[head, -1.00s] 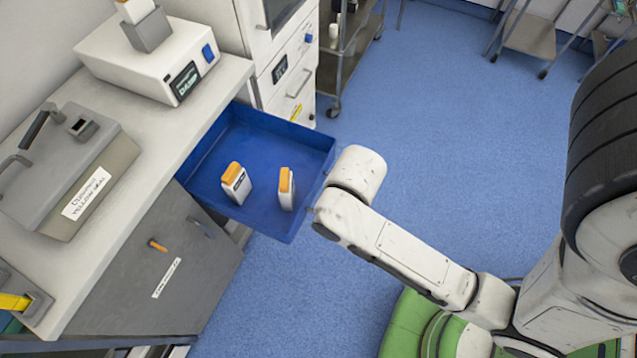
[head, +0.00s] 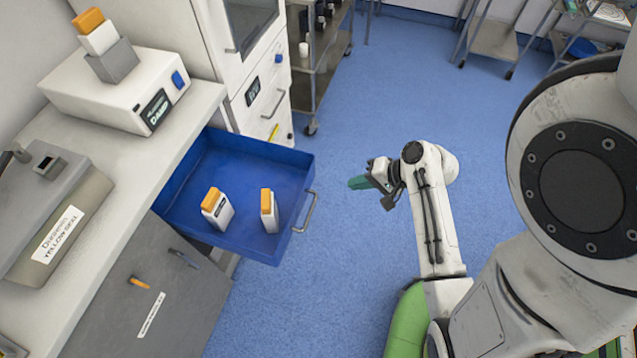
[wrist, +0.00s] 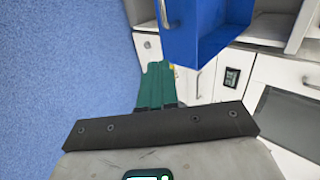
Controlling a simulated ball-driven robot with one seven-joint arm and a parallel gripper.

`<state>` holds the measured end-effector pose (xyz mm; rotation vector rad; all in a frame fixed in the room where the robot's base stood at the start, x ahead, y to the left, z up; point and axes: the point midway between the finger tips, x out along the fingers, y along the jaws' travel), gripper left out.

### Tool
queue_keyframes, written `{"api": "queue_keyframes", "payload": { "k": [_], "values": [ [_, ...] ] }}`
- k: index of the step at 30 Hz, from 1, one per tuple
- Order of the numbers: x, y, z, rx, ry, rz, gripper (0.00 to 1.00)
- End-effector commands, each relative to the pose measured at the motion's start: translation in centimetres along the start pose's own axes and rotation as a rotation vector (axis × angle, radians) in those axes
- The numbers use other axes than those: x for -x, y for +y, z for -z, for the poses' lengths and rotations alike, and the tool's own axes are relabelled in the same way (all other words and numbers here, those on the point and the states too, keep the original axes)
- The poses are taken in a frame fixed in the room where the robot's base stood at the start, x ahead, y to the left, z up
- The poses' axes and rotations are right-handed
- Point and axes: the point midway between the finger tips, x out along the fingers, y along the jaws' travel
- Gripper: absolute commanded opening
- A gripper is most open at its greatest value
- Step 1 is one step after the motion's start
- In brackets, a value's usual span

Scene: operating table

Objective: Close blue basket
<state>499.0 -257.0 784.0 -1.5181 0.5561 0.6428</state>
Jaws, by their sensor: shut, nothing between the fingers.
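The blue basket (head: 248,162) is a drawer pulled out from under the white counter in the head view. Two white bottles with orange caps, a left one (head: 217,209) and a right one (head: 268,211), stand in it. Its metal handle (head: 306,212) is on the right front face. My gripper (head: 358,183) is shut and empty, to the right of the handle and apart from it. In the wrist view the green fingers (wrist: 155,88) point past the basket (wrist: 208,28), whose handle (wrist: 170,16) shows at the top.
A white machine (head: 118,95) stands on the counter (head: 98,215). A white cabinet (head: 262,90) is behind the basket. A metal shelf cart (head: 318,75) stands at the back. The blue floor (head: 400,90) beyond my arm is open.

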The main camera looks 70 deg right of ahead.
Motion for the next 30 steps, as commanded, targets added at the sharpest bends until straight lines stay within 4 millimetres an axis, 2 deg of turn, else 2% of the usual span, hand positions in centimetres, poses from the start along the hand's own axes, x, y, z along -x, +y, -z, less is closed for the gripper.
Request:
{"api": "queue_keyframes", "payload": {
  "k": [4, 8, 21, 24, 30],
  "values": [
    [-0.2, 0.2, 0.5, -0.032, 0.016, 0.019, 0.0],
    [-1.8, 0.2, 0.4, -0.03, 0.013, 0.018, 0.0],
    [-10.2, 0.0, 0.5, -0.025, 0.013, 0.016, 0.0],
    [-11.0, -1.4, 0.6, -0.024, 0.013, 0.017, 0.0],
    [-12.3, -2.5, 0.7, -0.026, 0.015, 0.016, 0.0]
  ]
}}
